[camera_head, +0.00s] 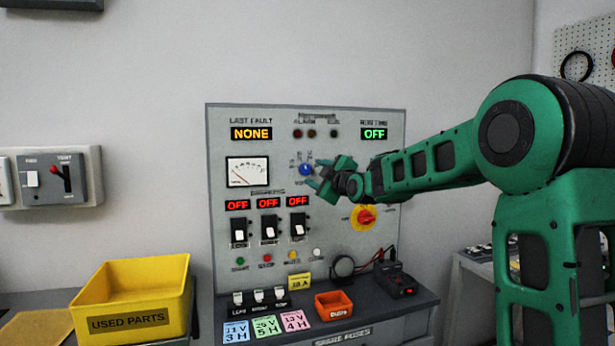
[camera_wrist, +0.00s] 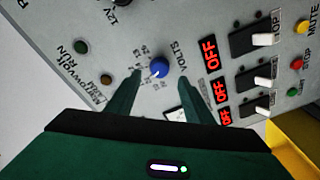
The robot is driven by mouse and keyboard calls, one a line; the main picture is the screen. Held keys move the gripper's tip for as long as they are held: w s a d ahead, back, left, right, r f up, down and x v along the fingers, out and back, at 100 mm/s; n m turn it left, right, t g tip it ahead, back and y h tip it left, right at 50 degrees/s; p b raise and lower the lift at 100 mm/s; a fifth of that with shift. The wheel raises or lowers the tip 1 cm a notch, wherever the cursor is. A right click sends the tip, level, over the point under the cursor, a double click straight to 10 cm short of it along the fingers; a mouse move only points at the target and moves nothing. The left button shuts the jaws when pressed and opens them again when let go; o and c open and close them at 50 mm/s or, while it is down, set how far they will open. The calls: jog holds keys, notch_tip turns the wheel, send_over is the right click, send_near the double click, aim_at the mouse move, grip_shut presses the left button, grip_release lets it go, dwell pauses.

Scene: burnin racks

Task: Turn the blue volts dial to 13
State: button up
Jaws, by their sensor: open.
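The blue volts dial (camera_head: 306,169) is on the grey panel (camera_head: 360,230), right of the analog meter. In the wrist view the dial (camera_wrist: 160,67) shows between my two fingers, with the word VOLTS beside it and small scale numbers around it. The numbers are too small to read surely. A pale pointer mark shows on the dial's lower left edge in the wrist view. My gripper (camera_head: 326,177) is open, its fingers (camera_wrist: 162,92) on either side of the dial. I cannot tell whether they touch it.
Below the dial are three breaker switches (camera_head: 268,229) under red OFF displays. A red and yellow rotary switch (camera_head: 366,217) is to the lower right. A yellow bin (camera_head: 135,297), an orange box (camera_head: 333,305) and coloured cards (camera_head: 266,326) are on the surfaces below.

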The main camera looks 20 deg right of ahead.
aim_at(307, 171)
jog(key=shift+w+a, duration=0.2)
jog(key=shift+w, duration=1.3)
jog(key=shift+w+a, duration=0.15)
jog(key=shift+w, duration=1.35)
jog(key=c, duration=1)
